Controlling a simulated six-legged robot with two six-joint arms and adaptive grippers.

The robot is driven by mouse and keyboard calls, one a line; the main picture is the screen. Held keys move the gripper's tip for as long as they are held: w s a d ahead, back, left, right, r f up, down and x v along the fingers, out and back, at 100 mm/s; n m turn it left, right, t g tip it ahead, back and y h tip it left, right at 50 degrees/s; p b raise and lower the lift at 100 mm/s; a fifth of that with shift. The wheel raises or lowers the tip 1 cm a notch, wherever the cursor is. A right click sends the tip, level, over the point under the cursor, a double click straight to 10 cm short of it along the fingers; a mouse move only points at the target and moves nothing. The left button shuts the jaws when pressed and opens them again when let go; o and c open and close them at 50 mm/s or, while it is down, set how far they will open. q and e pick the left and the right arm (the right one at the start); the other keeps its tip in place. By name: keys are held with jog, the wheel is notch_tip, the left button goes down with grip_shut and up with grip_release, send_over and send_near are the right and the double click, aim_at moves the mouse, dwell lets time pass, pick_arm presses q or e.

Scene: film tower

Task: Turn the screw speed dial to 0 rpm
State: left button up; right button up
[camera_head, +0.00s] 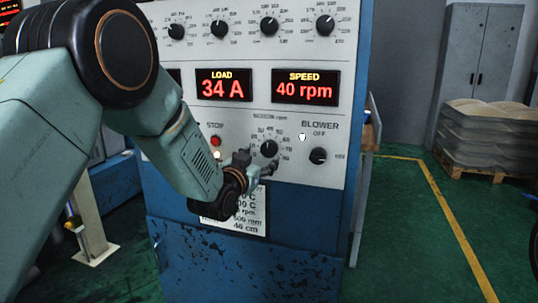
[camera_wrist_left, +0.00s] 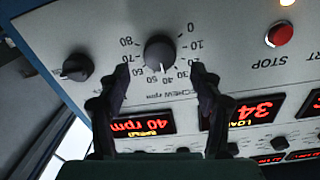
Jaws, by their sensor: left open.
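The screw speed dial (camera_head: 269,148) is a round black knob on the light panel, ringed by printed numbers. It also shows in the wrist view (camera_wrist_left: 160,52), which is upside down. There its white pointer mark faces the 40 side of the scale. The red speed display (camera_head: 305,87) reads 40 rpm. My left gripper (camera_head: 257,163) is in front of the panel, just below the dial. In the wrist view the left gripper (camera_wrist_left: 160,72) is open, its dark fingertips on either side of the dial with gaps to the knob. My right gripper is not in view.
The blower knob (camera_head: 318,156) sits right of the dial. The red stop button (camera_head: 215,141) is to its left. A row of small knobs (camera_head: 269,27) runs along the top. A pallet of sacks (camera_head: 483,138) stands at the right. Green floor there is clear.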

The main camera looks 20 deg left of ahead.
aim_at(267, 151)
pick_arm(q)
jog(key=w, duration=0.3)
jog(key=shift+w+f+b, duration=0.25)
jog(key=shift+f+b, duration=0.05)
jog(key=shift+w+d+r, duration=0.2)
jog(key=shift+w, duration=0.35)
jog(key=shift+w+f, duration=0.1)
jog(key=shift+w, duration=0.05)
jog(key=shift+c, duration=0.4)
jog(key=shift+c, duration=0.8)
jog(key=c, duration=0.9)
